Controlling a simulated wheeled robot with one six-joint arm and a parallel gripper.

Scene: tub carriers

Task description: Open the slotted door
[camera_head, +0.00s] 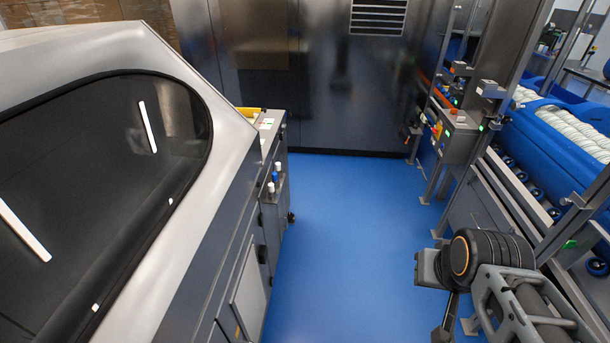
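A dark, glossy metal wall (345,100) closes the far end of the aisle. A panel with light horizontal slots (378,17) sits high in it, cut by the top of the picture. This looks like the slotted door, and it appears shut, flush with the wall. I make out no handle. My arm is folded at the lower right, well away from the door. What seems to be my gripper (446,312) points down beside the black wrist joint. Its fingers are too dark and overlapped to show whether they are open, and I see nothing held.
The blue floor (340,220) is clear up to the wall. A large silver machine with a dark window (90,180) and a cabinet (255,255) line the left. Metal posts with a control box (458,125) and a blue tub of white rolls (570,130) stand right.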

